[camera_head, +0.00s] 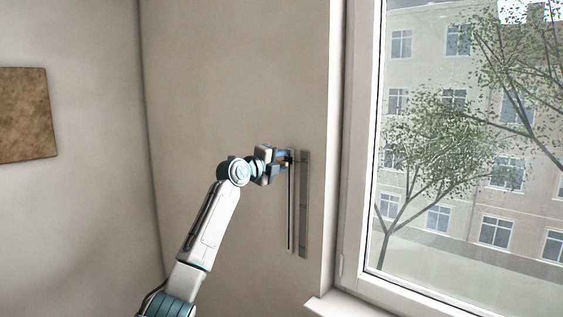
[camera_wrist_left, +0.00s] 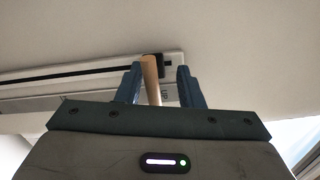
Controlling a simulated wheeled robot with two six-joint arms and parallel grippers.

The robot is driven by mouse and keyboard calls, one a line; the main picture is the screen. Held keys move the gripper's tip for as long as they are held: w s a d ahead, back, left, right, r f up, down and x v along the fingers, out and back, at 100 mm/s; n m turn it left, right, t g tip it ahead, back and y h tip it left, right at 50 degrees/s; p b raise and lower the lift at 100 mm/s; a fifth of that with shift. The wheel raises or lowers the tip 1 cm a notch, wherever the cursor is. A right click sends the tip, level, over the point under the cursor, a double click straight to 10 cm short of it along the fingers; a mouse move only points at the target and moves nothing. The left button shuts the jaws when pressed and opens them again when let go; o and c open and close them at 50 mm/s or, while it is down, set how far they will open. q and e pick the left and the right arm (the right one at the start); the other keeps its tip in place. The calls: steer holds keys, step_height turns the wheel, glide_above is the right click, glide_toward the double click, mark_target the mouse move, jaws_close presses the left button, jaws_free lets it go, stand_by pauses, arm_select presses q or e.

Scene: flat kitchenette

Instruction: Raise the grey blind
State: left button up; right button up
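The visible part of the window (camera_head: 440,170) is uncovered, and I see no grey blind hanging over it. On the wall left of the window is an upright track (camera_head: 291,215) with a grey strip (camera_head: 304,210) beside it. My left gripper (camera_head: 284,157) is at the track's upper end. In the left wrist view, a wooden handle (camera_wrist_left: 151,80) stands between the left gripper's fingers (camera_wrist_left: 160,84). It is close to the left finger, with a gap to the right finger, so the gripper looks open around it. My right gripper is out of view.
The white window frame (camera_head: 354,150) and sill (camera_head: 345,305) stand right of the track. A brown panel (camera_head: 25,115) hangs on the left wall. The wall around the track is otherwise bare.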

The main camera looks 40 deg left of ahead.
arm_select(q)
steer(key=shift+s+a+f+b, duration=0.1)
steer(key=shift+s+f+b, duration=0.1)
steer(key=shift+s+b, duration=0.1)
steer(key=s+b, duration=0.5)
steer(key=s, duration=0.5)
steer(key=shift+a+r, duration=0.2)
steer(key=shift+a, duration=0.1)
